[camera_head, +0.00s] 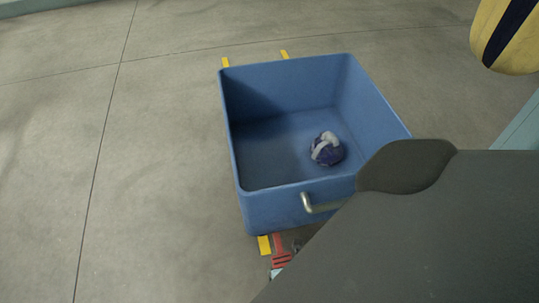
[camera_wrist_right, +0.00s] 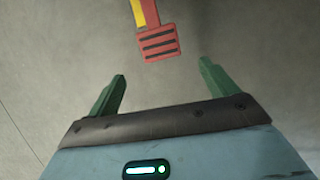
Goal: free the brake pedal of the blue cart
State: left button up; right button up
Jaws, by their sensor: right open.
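The blue cart (camera_head: 272,212) stands on the floor in the head view, its open top facing me and a metal handle (camera_head: 318,207) on its near side. The red brake pedal (camera_head: 281,250) sticks out low at the cart's near side, partly hidden by my arm. In the right wrist view the pedal (camera_wrist_right: 158,43) shows as a red ribbed plate. My right gripper (camera_wrist_right: 163,72) is open, with its green fingers apart; the pedal lies beyond the fingertips, between their lines, and nothing is held. My left gripper is not in view.
A dark blue and white sling bag (camera_head: 327,150) lies inside the cart. A yellow and black padded object (camera_head: 507,35) is at the upper right. The floor to the left is clear.

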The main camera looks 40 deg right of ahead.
aim_at(281, 254)
jog(key=b+x, duration=0.1)
jog(key=x, duration=0.1)
jog(key=b+x, duration=0.1)
jog(key=x, duration=0.2)
jog(key=b+x, duration=0.2)
jog(key=shift+w+d+f, duration=0.15)
jog(key=shift+w+d, duration=0.2)
jog(key=shift+w, duration=0.1)
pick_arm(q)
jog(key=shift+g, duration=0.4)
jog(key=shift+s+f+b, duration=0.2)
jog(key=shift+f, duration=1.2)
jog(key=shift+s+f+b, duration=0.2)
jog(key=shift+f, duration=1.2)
pick_arm(e)
jog(key=shift+w+d+f, duration=0.1)
jog(key=shift+w+f, duration=0.2)
jog(key=shift+f, duration=0.15)
jog(key=shift+c, duration=0.3)
